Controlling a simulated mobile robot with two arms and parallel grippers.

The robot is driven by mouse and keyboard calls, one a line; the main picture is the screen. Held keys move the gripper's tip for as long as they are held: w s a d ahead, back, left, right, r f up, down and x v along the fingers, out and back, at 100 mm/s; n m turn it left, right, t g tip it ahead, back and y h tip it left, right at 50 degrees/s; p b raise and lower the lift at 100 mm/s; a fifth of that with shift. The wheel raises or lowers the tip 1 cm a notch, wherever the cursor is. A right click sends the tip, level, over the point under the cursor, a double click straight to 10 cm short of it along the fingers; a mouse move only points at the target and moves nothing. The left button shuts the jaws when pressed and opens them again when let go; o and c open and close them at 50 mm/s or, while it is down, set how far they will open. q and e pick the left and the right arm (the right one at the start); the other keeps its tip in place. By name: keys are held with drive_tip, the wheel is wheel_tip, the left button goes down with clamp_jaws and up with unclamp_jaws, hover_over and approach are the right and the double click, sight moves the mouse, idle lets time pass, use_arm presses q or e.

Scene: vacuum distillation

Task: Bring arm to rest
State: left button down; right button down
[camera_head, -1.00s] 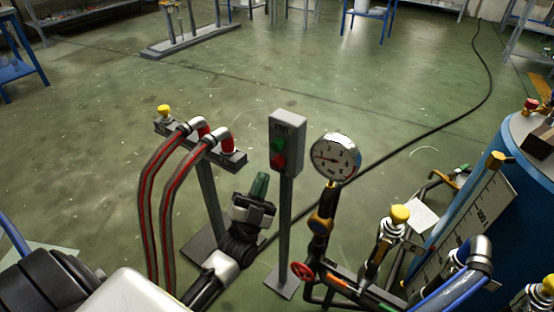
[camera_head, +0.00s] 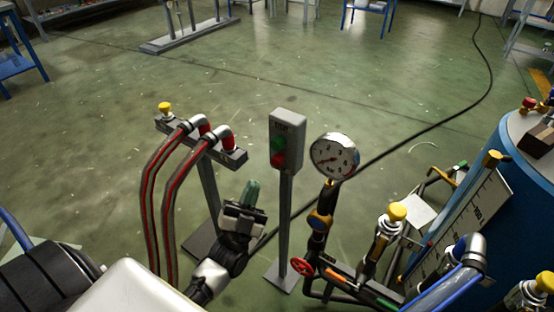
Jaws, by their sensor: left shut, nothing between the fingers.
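My left gripper (camera_head: 249,194) is at the lower middle of the head view, at the end of my arm that comes in from the lower left. Its greenish fingers point up and are shut with nothing between them. It stands apart from the grey control box (camera_head: 287,138), with its green and red buttons, which is up and to the right on a post. My right gripper is not in view.
Red hoses (camera_head: 168,190) on a stand rise just left of my gripper. A pressure gauge (camera_head: 334,157) on piping with a red valve wheel (camera_head: 302,267) stands to the right. A blue tank (camera_head: 515,215) fills the right side. Open floor (camera_head: 330,75) lies beyond.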

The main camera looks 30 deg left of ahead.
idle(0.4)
